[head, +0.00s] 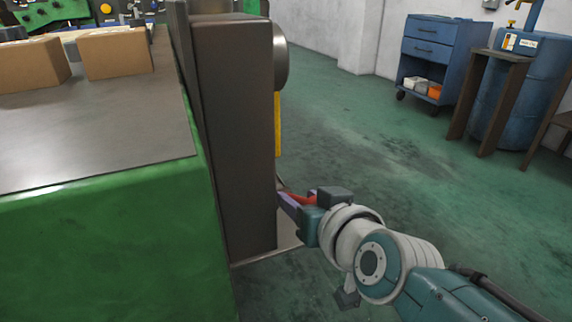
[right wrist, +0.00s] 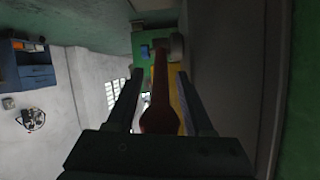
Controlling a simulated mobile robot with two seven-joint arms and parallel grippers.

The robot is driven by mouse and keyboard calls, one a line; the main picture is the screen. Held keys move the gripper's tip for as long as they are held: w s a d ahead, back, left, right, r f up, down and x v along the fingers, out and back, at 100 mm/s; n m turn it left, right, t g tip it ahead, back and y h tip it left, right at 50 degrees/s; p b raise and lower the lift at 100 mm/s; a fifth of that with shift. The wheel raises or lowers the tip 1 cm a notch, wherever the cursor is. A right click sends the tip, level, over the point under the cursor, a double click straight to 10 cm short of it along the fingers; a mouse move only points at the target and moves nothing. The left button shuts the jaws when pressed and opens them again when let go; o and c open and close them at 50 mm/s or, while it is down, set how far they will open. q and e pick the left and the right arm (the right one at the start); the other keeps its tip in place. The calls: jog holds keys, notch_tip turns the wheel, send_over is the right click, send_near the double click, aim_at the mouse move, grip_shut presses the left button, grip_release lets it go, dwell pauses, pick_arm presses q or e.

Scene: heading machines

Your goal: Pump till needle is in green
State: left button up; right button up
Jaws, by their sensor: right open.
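A round dark gauge-like disc (head: 281,64) sticks out from the side of a tall dark cabinet (head: 235,130), seen edge-on. Its face, needle and any green zone are hidden. A yellow upright part (head: 277,125) runs below it. My right gripper (head: 290,204) is low beside the cabinet, at a red lever (head: 303,199). In the right wrist view the red lever (right wrist: 160,110) lies between the two open fingers (right wrist: 160,77), with the yellow part (right wrist: 180,92) behind it. Contact cannot be told. My left gripper is not in view.
A green machine with a metal top (head: 95,135) and cardboard boxes (head: 115,52) fills the left. A blue drawer cart (head: 438,50), a blue barrel (head: 515,95) and a brown stand (head: 490,100) are at back right. The middle green floor (head: 370,130) is clear.

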jog(key=shift+c, duration=0.3)
grip_shut()
dwell(1.1)
